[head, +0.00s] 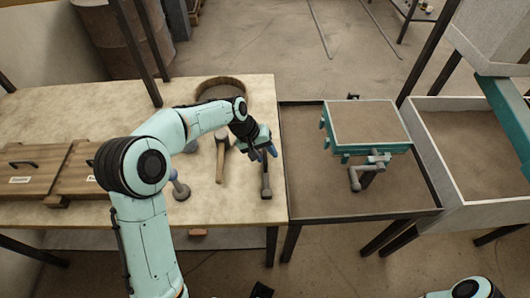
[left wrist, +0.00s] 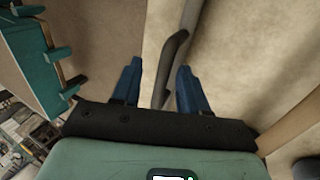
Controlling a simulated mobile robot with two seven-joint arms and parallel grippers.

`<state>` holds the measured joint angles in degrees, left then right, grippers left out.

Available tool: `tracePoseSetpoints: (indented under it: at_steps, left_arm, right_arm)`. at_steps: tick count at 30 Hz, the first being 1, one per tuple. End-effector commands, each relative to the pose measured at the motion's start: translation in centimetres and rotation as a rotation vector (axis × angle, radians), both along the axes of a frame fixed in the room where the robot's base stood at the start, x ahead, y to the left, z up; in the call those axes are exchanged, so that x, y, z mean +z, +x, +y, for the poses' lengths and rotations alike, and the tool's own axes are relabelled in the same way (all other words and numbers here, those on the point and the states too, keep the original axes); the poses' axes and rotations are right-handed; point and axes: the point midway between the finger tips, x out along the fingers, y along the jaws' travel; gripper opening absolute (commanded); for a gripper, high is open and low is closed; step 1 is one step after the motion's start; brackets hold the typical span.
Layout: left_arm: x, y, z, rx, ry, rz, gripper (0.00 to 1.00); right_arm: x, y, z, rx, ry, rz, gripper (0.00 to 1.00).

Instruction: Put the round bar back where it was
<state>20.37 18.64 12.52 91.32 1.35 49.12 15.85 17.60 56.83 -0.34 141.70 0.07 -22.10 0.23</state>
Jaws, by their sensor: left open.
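My left gripper (head: 270,152) is over the bar's far end, open, with blue fingers. My right gripper is out of view; only a piece of my right arm shows at the bottom right.
A wooden-handled hammer (head: 221,165) lies left of the bar. A round sieve (head: 218,86) is behind. A teal-edged moulding box (head: 366,125) stands on the dark-rimmed tray table (head: 295,205) to the right. A sand bin (head: 455,185) is farther right. Wooden boxes (head: 30,165) stand left.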

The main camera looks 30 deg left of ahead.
Motion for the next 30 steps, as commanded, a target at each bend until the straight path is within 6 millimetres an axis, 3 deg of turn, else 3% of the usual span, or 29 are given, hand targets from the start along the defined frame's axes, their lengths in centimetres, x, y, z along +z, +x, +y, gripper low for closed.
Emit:
tracePoseSetpoints:
  at_steps: [15,21,30]
  left_arm:
    - [9.2,-2.0,3.5,0.003,0.001,-0.004,0.43]
    - [10.8,-2.5,4.1,0.003,0.001,-0.003,0.43]
    - [10.9,-2.6,4.1,0.001,0.001,-0.002,0.43]
  right_arm:
    - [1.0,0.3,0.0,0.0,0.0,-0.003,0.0]
    - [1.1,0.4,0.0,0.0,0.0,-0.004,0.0]
    - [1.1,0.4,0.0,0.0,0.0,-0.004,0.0]
